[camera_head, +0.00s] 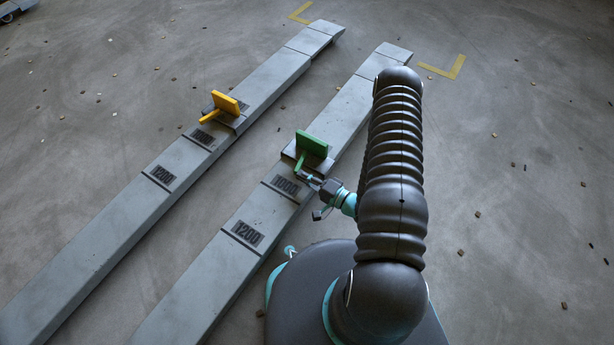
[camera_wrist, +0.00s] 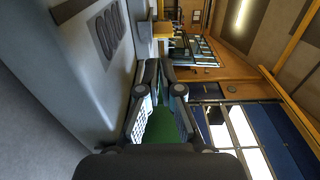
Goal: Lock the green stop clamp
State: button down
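The green stop clamp (camera_head: 312,143) sits on the right-hand grey rail (camera_head: 250,215), beyond the 1000 mark. It has an upright green plate and a thin green handle angled down toward the near side. My gripper (camera_head: 304,176) is at the near end of that handle, low over the rail. In the wrist view the two fingers of my gripper (camera_wrist: 160,72) converge with their tips close together. A green surface (camera_wrist: 158,128) shows between and behind the fingers. Whether the fingertips touch or enclose the handle cannot be made out.
A yellow stop clamp (camera_head: 226,103) sits on the parallel left-hand rail (camera_head: 105,225); it also shows in the wrist view (camera_wrist: 163,30). Both rails carry marks for 1000 and 1200. Small debris dots the concrete floor. The floor to the right is otherwise open.

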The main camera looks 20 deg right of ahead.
notch_tip(320, 180, up, 10)
dwell(0.5)
jog(key=shift+f, duration=0.1)
dwell(0.4)
